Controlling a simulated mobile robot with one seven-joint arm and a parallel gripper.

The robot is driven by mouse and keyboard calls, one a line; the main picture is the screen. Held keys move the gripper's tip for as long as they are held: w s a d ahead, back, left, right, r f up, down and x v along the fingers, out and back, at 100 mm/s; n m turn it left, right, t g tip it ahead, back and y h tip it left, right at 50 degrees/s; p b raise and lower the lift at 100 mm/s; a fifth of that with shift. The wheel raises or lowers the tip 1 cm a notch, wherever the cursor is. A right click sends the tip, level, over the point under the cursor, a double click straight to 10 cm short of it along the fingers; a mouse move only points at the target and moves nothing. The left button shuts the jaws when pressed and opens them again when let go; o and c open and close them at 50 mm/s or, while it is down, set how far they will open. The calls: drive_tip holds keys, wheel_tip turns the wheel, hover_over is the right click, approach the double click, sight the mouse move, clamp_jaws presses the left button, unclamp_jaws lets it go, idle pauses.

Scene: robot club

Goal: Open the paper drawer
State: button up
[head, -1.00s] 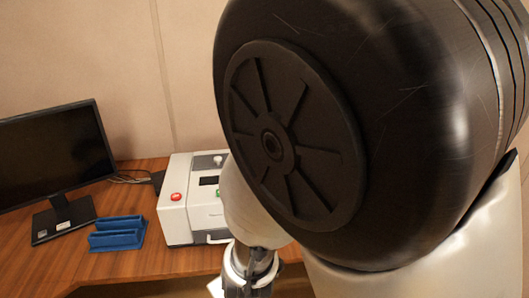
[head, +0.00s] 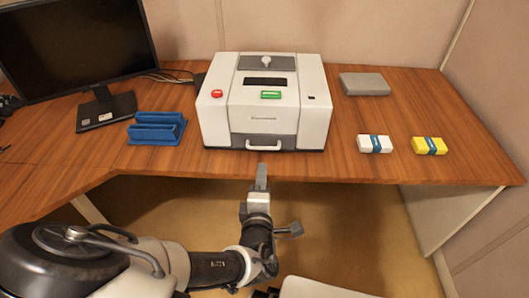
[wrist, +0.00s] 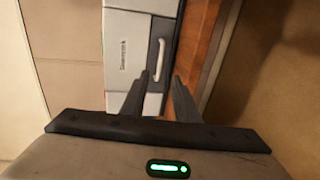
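The white printer (head: 263,95) stands on the wooden desk, with a red button, a green button and a dark screen. Its paper drawer (head: 264,142) is the grey front panel low on the machine, and it sits flush. A pale bar handle (head: 263,149) runs along the drawer's lower edge. The handle also shows in the wrist view (wrist: 159,60), just beyond the fingertips. My gripper (head: 262,170) is in front of the desk edge, below the handle in the picture and apart from it. In the wrist view my gripper (wrist: 160,78) has its two fingers spread with nothing between them.
A monitor (head: 75,48) and a blue holder (head: 157,128) stand to the left. A grey box (head: 365,84), a white pack (head: 375,144) and a yellow pack (head: 429,146) lie to the right. The desk's front edge (head: 330,179) is close to my gripper.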

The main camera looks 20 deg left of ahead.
drive_tip(key=b, duration=0.2)
approach(250, 141)
drive_tip(key=w+d, duration=0.1)
drive_tip(key=w, duration=0.1)
drive_tip(key=w+d, duration=0.1)
drive_tip(key=w+d+f, duration=0.1)
drive_tip(key=w, duration=0.1)
drive_tip(key=shift+w+d+f, duration=0.1)
drive_tip(key=shift+w+d, duration=0.15)
drive_tip(key=shift+w, duration=0.05)
clamp_jaws()
